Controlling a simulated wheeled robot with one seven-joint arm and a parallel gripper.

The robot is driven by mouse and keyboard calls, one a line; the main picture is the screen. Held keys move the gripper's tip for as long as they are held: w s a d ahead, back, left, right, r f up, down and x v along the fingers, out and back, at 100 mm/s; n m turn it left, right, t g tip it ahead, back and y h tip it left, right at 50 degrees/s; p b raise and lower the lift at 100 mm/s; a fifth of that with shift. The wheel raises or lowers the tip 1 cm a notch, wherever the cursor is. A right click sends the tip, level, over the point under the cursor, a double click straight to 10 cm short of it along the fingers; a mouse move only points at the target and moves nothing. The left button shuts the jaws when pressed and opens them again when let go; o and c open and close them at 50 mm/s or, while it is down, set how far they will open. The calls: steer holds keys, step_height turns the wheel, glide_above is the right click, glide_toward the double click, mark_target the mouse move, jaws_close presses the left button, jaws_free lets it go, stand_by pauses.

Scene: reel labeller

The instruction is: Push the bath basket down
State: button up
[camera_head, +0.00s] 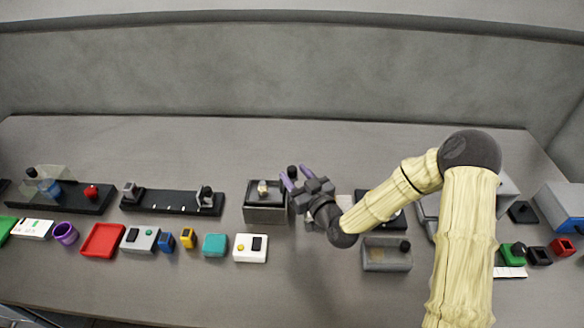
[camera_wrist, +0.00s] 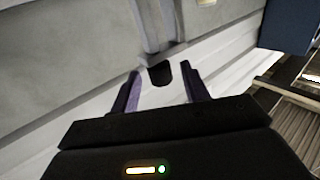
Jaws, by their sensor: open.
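The bath is a grey open-topped box (camera_head: 265,214) in the middle of the bench in the head view. A small pale and yellowish piece shows at its top, which may be in the basket; the basket itself is hard to make out. A black knob (camera_head: 292,171) stands at the box's right side and seems to belong to the basket's lift. In the wrist view the black knob (camera_wrist: 160,74) sits on a grey post, between my fingers in the picture. My gripper (camera_head: 296,176) has purple fingers, apart and empty, close to the knob. I cannot tell whether they touch it.
Left of the bath lies a black rail (camera_head: 172,203) with end posts. In front are a white box (camera_head: 250,248), a teal block (camera_head: 215,245) and a red tray (camera_head: 102,240).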

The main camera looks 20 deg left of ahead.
mark_target(272, 182)
steer(key=shift+x, duration=1.1)
jaws_close()
step_height(272, 182, down, 7)
steer(key=b, duration=0.6)
steer(key=shift+r+b, duration=0.1)
steer(key=shift+b, duration=0.3)
steer(key=shift+s, duration=0.1)
jaws_free()
